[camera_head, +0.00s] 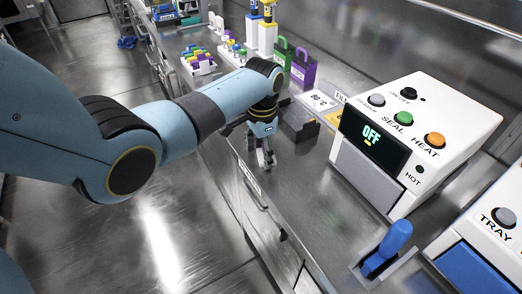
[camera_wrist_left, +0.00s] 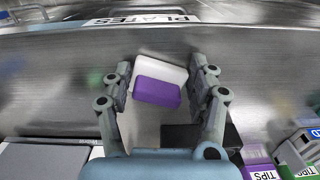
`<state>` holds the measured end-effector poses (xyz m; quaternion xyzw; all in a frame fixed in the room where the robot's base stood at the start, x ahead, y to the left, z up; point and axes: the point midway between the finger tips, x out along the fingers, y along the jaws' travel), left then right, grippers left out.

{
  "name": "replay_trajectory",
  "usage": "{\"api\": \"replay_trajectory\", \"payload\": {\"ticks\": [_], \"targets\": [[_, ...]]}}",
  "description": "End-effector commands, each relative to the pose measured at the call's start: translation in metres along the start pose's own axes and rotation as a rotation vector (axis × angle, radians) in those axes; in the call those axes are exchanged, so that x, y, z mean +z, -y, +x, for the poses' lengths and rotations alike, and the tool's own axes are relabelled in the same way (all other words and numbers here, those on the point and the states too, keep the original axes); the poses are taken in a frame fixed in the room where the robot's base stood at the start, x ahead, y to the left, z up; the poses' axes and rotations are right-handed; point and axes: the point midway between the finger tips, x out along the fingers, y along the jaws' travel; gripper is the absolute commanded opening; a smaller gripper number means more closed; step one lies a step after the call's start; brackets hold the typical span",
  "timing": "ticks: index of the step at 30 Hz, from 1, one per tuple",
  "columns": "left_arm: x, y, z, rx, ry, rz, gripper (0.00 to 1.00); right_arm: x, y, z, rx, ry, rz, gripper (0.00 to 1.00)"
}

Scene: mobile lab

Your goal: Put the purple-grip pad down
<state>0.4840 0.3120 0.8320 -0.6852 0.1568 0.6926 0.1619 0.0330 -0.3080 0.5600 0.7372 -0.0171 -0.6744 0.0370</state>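The purple-grip pad (camera_wrist_left: 158,92) shows in the left wrist view as a purple block on a whitish base, turned slightly. It lies between the two fingers of my left gripper (camera_wrist_left: 162,88). Narrow gaps show between the purple grip and both fingers, so the gripper looks open around it. In the head view my left gripper (camera_head: 264,155) points down over the bench near its front edge; the pad cannot be made out there. Whether the pad's underside touches the bench is hard to tell. My right gripper is in neither view.
The heat sealer (camera_head: 408,140) reads OFF and stands to the right. A blue-handled tool (camera_head: 388,246) stands nearer. A dark block (camera_head: 298,122) sits close beside the gripper. Purple (camera_head: 303,70) and green tips boxes stand behind. Bare bench (camera_head: 300,180) lies before the sealer.

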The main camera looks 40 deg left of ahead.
Motion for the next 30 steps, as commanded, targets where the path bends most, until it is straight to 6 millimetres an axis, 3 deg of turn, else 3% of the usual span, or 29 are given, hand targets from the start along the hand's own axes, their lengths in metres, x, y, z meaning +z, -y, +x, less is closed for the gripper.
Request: {"api": "replay_trajectory", "payload": {"ticks": [1,5,16,30], "targets": [[0.000,0.000,0.000,0.000,0.000,0.000,0.65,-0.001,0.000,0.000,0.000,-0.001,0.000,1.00],[0.000,0.000,0.000,0.000,0.000,0.000,0.82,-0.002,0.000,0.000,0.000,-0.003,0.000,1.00],[0.000,0.000,-0.007,0.000,0.000,0.000,0.82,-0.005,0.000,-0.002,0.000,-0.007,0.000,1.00],[0.000,0.001,-0.102,-0.002,-0.001,0.000,0.82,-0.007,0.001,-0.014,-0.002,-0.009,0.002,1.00]]}}
